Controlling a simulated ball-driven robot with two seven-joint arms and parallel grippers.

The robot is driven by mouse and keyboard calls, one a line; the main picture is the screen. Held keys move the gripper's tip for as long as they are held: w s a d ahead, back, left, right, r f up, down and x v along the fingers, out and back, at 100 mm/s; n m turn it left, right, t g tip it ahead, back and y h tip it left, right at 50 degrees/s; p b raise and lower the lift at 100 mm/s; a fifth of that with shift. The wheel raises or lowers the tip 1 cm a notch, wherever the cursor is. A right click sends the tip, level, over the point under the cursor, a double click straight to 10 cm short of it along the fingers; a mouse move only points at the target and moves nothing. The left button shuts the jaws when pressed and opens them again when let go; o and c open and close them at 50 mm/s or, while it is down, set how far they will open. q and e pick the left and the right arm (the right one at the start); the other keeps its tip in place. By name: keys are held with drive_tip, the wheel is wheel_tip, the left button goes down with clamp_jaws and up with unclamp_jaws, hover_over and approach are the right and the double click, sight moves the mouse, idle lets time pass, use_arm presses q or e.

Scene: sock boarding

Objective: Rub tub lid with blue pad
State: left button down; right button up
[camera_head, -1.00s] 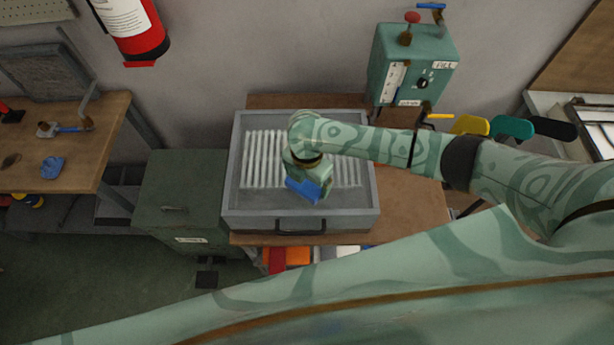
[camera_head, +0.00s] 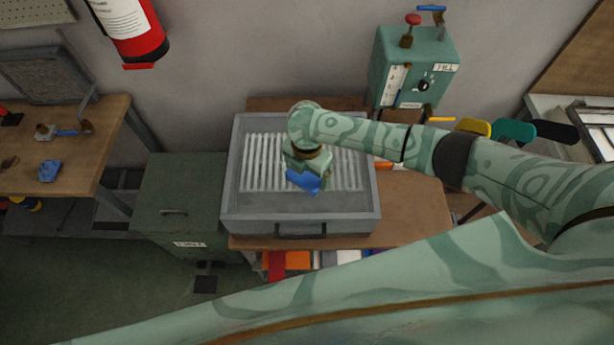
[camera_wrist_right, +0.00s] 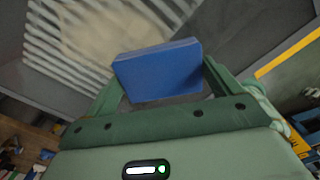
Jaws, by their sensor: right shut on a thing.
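The blue pad (camera_head: 303,181) is held in my right gripper (camera_head: 308,172), over the grey tub. The right wrist view also shows the blue pad (camera_wrist_right: 158,72) between the two green fingers of the right gripper (camera_wrist_right: 160,88). The tub (camera_head: 232,190) is a grey rectangular tray with a raised rim, a front handle and a pale ribbed surface (camera_head: 262,165) inside. I cannot tell whether the pad touches the tub's surface. No separate lid can be made out. My left gripper is not in view.
A green cabinet (camera_head: 180,200) stands left of the tub. A wooden bench (camera_head: 80,175) with small tools is farther left. A green control box (camera_head: 412,65) is behind right. Yellow, teal and black handles (camera_head: 515,127) are at the right. The bench right of the tub (camera_head: 415,205) has clear wood.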

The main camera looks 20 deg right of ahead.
drive_tip(key=shift+w+d+f+b, duration=0.1)
drive_tip(key=shift+w+d+b, duration=0.1)
drive_tip(key=shift+w+b, duration=0.35)
drive_tip(key=shift+w+d+f+b, duration=0.1)
drive_tip(key=shift+w+d+b, duration=0.1)
drive_tip(key=shift+w, duration=0.6)
drive_tip(key=shift+w+d+r+b, duration=0.15)
drive_tip(key=shift+w+b, duration=0.15)
drive_tip(key=shift+w, duration=0.3)
drive_tip(key=shift+w+d+f+b, duration=0.1)
drive_tip(key=shift+w+d+b, duration=0.15)
drive_tip(key=shift+w, duration=0.35)
drive_tip(key=shift+w+d+r+b, duration=0.1)
drive_tip(key=shift+w+b, duration=0.25)
drive_tip(key=shift+w, duration=0.25)
drive_tip(key=shift+w+d+f+b, duration=0.15)
drive_tip(key=shift+w+d+b, duration=0.05)
drive_tip(key=shift+w+b, duration=0.4)
drive_tip(key=shift+w+d+f+b, duration=0.1)
drive_tip(key=shift+w+d+b, duration=0.05)
drive_tip(key=shift+w+b, duration=0.45)
drive_tip(key=shift+w+d+r+b, duration=0.15)
drive_tip(key=shift+w+b, duration=0.15)
drive_tip(key=shift+w, duration=0.15)
